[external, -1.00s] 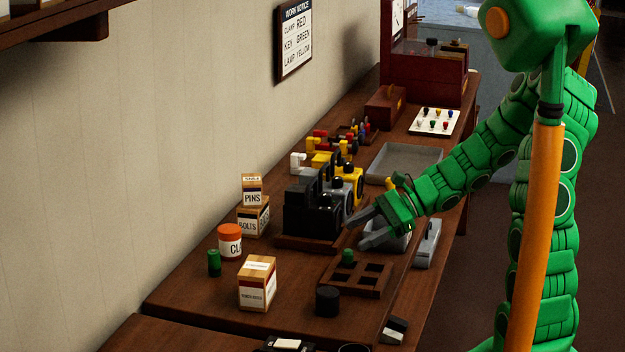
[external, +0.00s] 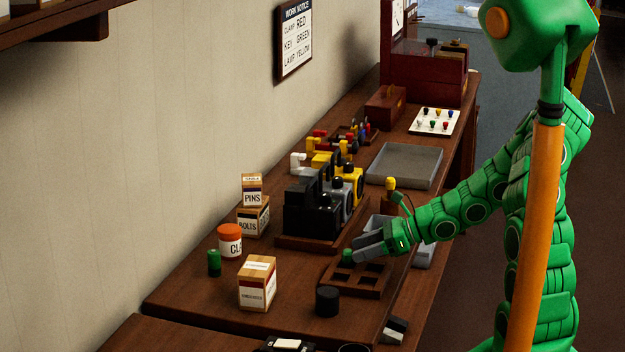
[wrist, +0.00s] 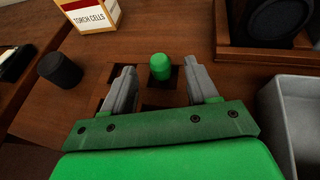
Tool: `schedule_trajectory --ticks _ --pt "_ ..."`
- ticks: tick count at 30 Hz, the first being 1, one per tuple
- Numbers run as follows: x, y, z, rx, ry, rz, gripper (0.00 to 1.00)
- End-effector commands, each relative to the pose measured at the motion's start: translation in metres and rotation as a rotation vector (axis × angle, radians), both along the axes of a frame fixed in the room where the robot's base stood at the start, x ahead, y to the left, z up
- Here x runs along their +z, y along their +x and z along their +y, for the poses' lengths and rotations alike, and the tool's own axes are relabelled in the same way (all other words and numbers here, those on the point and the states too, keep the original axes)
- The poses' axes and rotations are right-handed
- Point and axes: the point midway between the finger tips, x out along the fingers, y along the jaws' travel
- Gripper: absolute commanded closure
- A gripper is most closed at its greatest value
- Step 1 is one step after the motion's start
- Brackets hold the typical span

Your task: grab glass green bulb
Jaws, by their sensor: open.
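The green bulb (wrist: 160,67) stands upright in a wooden rack with square holes (external: 372,284). It also shows in the external view (external: 347,256), at the rack's far left corner. My gripper (wrist: 158,82) is open, its two grey fingers apart on either side of the bulb in the wrist view, with the bulb a little beyond the line between the tips. In the external view my gripper (external: 357,249) is low over the rack, close to the bulb. I cannot tell whether a finger touches it.
A black cylinder (external: 327,300) and a torch cells box (external: 257,284) stand left of the rack. Dark lamp-like devices (external: 312,215) stand on a tray behind it. A grey bin (wrist: 291,115) is close on the right in the wrist view. Another green cylinder (external: 214,262) stands farther left.

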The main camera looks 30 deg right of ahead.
Motion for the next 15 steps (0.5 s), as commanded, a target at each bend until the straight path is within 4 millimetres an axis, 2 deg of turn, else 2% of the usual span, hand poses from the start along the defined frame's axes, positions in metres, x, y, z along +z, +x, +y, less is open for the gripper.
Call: schedule_trajectory --ticks 15 --pt "-0.010 0.016 0.030 0.004 0.001 0.000 0.42"
